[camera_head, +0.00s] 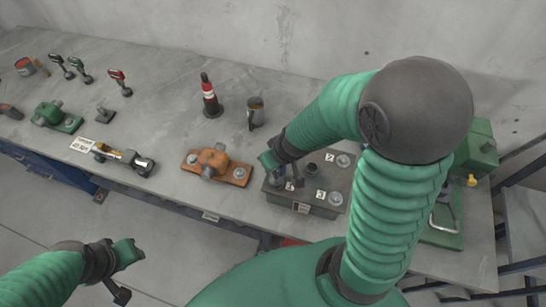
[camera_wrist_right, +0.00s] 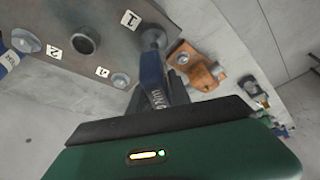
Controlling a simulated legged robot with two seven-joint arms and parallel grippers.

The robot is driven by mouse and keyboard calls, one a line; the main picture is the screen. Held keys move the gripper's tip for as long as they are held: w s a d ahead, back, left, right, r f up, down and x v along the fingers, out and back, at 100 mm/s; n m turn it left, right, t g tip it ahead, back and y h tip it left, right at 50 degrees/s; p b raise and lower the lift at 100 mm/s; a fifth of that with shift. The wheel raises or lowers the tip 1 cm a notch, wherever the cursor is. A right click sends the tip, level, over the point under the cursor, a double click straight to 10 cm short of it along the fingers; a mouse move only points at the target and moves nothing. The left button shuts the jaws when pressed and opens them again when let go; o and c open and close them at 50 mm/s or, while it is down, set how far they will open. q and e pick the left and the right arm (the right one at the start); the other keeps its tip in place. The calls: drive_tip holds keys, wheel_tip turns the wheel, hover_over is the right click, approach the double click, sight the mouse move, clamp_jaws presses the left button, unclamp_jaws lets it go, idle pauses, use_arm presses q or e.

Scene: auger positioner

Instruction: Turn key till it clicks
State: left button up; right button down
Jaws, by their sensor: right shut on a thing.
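A dark grey panel box (camera_head: 338,182) stands on the bench, with numbered tags and round metal fittings on its top; the panel also shows in the right wrist view (camera_wrist_right: 115,40). My right gripper (camera_head: 290,182) is over its left side. In the right wrist view my right gripper (camera_wrist_right: 163,88) is shut on a blue key (camera_wrist_right: 150,68) with pale lettering. The key's far end meets the round metal fitting (camera_wrist_right: 152,37) beside tag 1 (camera_wrist_right: 130,19); how deep it sits is hidden. My left gripper (camera_head: 117,272) hangs at the lower left, away from the bench; its jaw opening is unclear.
An orange cast part (camera_head: 213,163) sits just left of the panel. A green machine (camera_head: 478,155) is at the right, partly behind my arm. Part of another blue item (camera_wrist_right: 8,60) shows at the wrist view's left edge.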

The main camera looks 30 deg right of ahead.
idle(0.4)
drive_tip(key=shift+b, duration=0.4)
drive_tip(key=shift+f+n+b, duration=0.1)
drive_tip(key=shift+n+b, duration=0.2)
drive_tip(key=shift+b, duration=0.4)
drive_tip(key=shift+r, duration=0.25)
wheel_tip(320, 180, up, 7)
drive_tip(key=p, duration=0.6)
drive_tip(key=shift+f, duration=0.1)
drive_tip(key=shift+s+f, duration=0.1)
